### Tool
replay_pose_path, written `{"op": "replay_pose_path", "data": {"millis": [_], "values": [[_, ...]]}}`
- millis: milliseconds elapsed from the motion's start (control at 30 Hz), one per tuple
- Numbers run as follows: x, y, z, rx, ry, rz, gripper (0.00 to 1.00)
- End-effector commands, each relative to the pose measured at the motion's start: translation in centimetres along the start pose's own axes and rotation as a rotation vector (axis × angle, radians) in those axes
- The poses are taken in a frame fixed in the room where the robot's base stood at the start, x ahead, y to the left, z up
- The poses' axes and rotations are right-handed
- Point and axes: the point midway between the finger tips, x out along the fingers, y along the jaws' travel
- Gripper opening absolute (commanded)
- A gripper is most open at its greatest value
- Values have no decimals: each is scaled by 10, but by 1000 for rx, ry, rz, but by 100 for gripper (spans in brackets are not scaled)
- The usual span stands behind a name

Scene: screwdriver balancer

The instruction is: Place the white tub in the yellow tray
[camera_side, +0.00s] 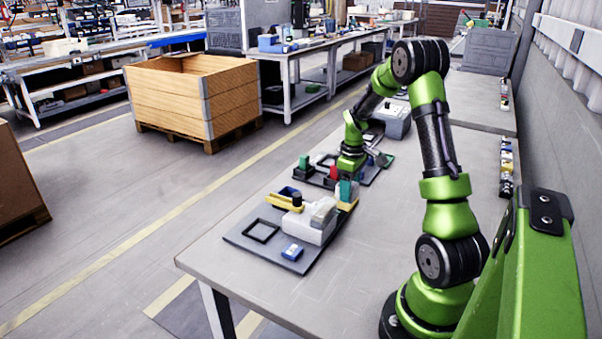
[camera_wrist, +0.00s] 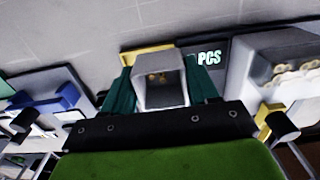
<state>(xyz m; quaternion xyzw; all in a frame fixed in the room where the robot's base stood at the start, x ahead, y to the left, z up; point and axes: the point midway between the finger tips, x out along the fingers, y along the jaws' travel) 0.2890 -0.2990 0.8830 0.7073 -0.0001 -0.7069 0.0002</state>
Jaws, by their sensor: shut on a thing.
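My gripper (camera_wrist: 161,88) is shut on the white tub (camera_wrist: 165,92), with one teal finger on each side of it. The tub looks grey-white in the wrist view and has a few small gold pieces inside. The yellow tray (camera_wrist: 147,58) shows just beyond the tub, partly hidden by it. In the side view my gripper (camera_side: 348,190) is low over the table, and a yellow edge (camera_side: 349,206) shows right below it. The tub is mostly hidden there by the fingers. I cannot tell whether the tub touches the tray.
Another dark board with green and red blocks lies behind.

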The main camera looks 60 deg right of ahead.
Motion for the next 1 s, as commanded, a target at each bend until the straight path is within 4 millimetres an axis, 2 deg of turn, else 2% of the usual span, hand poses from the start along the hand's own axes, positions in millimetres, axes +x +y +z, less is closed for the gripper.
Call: {"op": "replay_pose_path", "data": {"millis": [100, 333, 533, 933, 967, 1000], "values": [[2, 10, -10, 0, -1, -1, 30], [5, 20, -20, 1, -1, -2, 30], [36, 19, -19, 0, -2, -4, 30], [41, 19, -19, 1, -1, -1, 30], [41, 19, -19, 1, 0, -1, 62], [41, 19, -19, 1, 0, -1, 68]]}}
